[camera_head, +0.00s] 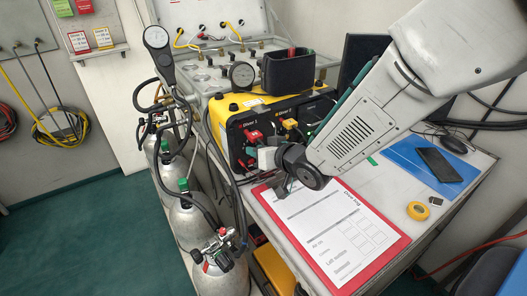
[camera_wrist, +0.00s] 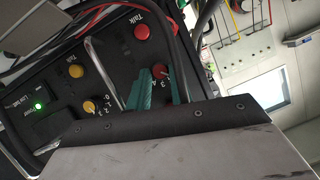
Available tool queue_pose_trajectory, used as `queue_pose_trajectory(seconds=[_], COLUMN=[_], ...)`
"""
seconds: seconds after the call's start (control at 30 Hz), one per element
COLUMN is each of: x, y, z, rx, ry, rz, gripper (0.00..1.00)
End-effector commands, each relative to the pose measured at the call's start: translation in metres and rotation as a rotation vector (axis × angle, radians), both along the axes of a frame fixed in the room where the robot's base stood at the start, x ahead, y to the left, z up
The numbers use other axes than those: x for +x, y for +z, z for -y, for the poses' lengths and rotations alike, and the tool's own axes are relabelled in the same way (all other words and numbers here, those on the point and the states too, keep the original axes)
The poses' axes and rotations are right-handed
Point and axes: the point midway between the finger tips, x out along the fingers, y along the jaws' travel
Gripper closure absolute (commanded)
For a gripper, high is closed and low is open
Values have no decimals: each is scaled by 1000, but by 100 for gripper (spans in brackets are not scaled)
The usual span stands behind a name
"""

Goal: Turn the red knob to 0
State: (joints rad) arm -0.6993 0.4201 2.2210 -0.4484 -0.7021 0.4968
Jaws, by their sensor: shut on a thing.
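The red knob (camera_wrist: 160,70) is on the black front of the air panel in the wrist view. The two teal fingers of my gripper (camera_wrist: 160,88) stand on either side of it and are shut on it. Small white numerals show between the fingers just below the knob. The fingers hide the rest of its scale, and I cannot tell where the knob points. In the camera_head view the panel is a yellow-and-black case (camera_head: 223,104).
A red Talk button (camera_wrist: 141,32) is near my fingers. A yellow knob (camera_wrist: 89,107), a yellow button (camera_wrist: 76,71) and a green light (camera_wrist: 38,105) are to the left. A red clipboard (camera_head: 375,262) lies below my wrist. Gas cylinders (camera_head: 190,240) and hoses stand left.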

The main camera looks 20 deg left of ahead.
Motion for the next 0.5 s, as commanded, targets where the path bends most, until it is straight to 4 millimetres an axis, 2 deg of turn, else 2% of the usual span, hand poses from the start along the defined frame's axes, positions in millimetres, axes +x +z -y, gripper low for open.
queue_pose_trajectory(seconds=[0.5], x=[-6], y=[1], z=[-7], rx=[-310], ry=[4], rz=[367], gripper=[100])
